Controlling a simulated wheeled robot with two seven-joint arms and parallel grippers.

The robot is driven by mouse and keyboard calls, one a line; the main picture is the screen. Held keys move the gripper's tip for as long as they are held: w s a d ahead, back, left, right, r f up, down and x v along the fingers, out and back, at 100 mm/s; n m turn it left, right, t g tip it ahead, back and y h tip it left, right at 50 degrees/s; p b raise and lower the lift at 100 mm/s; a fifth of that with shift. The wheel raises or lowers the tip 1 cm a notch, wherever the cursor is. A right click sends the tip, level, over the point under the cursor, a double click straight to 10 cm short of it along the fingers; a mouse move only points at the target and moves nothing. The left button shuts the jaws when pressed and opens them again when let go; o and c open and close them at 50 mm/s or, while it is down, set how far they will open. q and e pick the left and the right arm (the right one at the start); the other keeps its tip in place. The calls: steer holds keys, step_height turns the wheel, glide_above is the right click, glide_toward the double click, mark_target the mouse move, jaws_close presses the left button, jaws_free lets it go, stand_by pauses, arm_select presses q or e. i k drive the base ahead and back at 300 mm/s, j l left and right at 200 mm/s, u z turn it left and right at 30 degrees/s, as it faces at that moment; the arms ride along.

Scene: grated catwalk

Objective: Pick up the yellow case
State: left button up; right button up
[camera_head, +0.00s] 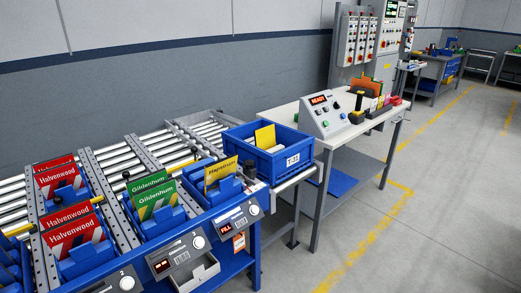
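A yellow case (220,172) with dark lettering stands upright in a blue holder (203,187) on the roller conveyor, left of a blue tote. Another flat yellow piece (265,137) leans inside the blue tote (292,158), beside something whitish; its lower part is hidden by the tote wall. I cannot tell whether it is the same kind of case. Neither of my grippers is in view.
Green cases (155,198) and red cases (72,238) stand in blue holders to the left. Display units (180,255) line the conveyor's front edge. A white-topped bench (345,130) with a control box (323,116) stands right. The floor at right is clear.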

mark_target(265, 138)
steer(key=i+l+u, duration=0.1)
steer(key=u, duration=0.25)
steer(key=i+l+u, duration=0.1)
steer(key=u, duration=0.2)
steer(key=i+l+u, duration=0.1)
steer(key=l, duration=0.3)
steer(key=i+l+u, duration=0.15)
steer(key=l, duration=0.25)
steer(key=i+l+u, duration=0.1)
steer(key=i+l, duration=0.15)
steer(key=l, duration=0.15)
steer(key=i+l+u, duration=0.1)
steer(key=l, duration=0.35)
steer(key=i+l+u, duration=0.15)
steer(key=l, duration=0.25)
